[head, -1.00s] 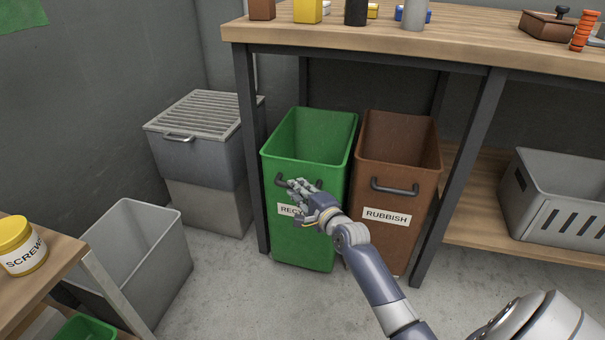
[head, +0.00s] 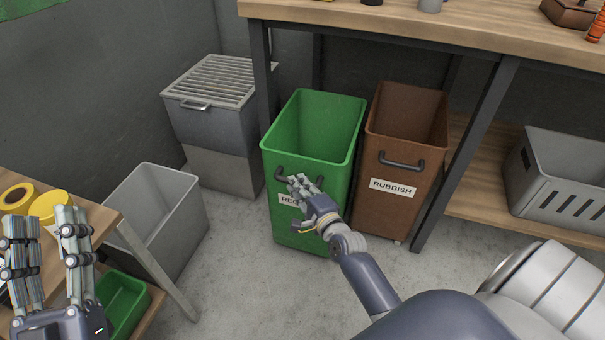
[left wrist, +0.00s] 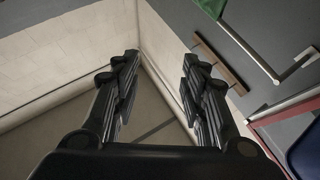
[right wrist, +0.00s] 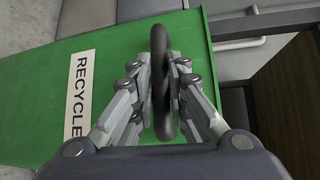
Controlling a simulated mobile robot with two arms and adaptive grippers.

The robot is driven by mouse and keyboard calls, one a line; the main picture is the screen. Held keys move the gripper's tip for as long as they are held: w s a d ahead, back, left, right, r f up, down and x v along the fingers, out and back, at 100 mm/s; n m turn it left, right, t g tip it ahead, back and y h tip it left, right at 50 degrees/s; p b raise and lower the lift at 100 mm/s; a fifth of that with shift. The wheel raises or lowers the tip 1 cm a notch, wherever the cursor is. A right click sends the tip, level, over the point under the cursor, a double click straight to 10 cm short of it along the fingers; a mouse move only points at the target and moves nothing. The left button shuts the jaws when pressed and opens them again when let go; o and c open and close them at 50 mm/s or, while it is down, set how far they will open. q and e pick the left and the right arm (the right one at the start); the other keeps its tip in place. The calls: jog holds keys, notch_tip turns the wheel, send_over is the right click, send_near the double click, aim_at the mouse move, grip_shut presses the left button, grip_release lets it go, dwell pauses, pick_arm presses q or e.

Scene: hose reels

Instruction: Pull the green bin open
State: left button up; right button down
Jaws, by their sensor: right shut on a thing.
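The green bin (head: 340,170) stands at the front edge of the workbench, open at the top, with a dark handle and a RECYCLE label on its front. In the right wrist view its green front (right wrist: 125,75) fills much of the picture. My right gripper (head: 298,182) is at the bin's front and is shut on the dark handle (right wrist: 159,55), with a finger on each side of it. My left gripper (head: 48,225) is open and empty at the far left, above the wooden table. In the left wrist view its fingers (left wrist: 160,75) are spread apart with nothing between them.
The brown RUBBISH bin (head: 408,110) stands close to the right of the green bin. A grey open bin (head: 150,215) and a grey lidded box (head: 215,125) are on the left. A grey crate (head: 565,190) sits on the right shelf. Floor in front is clear.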

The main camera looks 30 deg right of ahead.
pick_arm(q)
notch_tip(320, 180, down, 12)
jog(key=w+g+y+p, duration=0.3)
jog(key=g, duration=0.4)
jog(key=s+a+f+g+p, duration=0.1)
jog(key=s+a+f+g, duration=0.1)
jog(key=f, duration=0.3)
jog(key=s+a+f+g+y+p, duration=0.1)
jog(key=s+a+f+g, duration=0.1)
jog(key=s+f+g, duration=0.2)
jog(key=shift+f+n+g+y, duration=0.3)
jog(key=shift+f+g, duration=0.3)
jog(key=shift+f, duration=0.45)
pick_arm(e)
jog(key=s+a, duration=0.8)
jog(key=a, duration=0.1)
jog(key=shift+a, duration=0.25)
pick_arm(q)
jog(key=shift+s, duration=0.1)
pick_arm(e)
jog(key=shift+f, duration=0.1)
jog(key=c, duration=1.6)
grip_release()
jog(key=shift+o, duration=0.2)
jog(key=shift+s, duration=0.1)
jog(key=s+r, duration=0.1)
jog(key=s, duration=1)
jog(key=shift+s+a+r, duration=0.4)
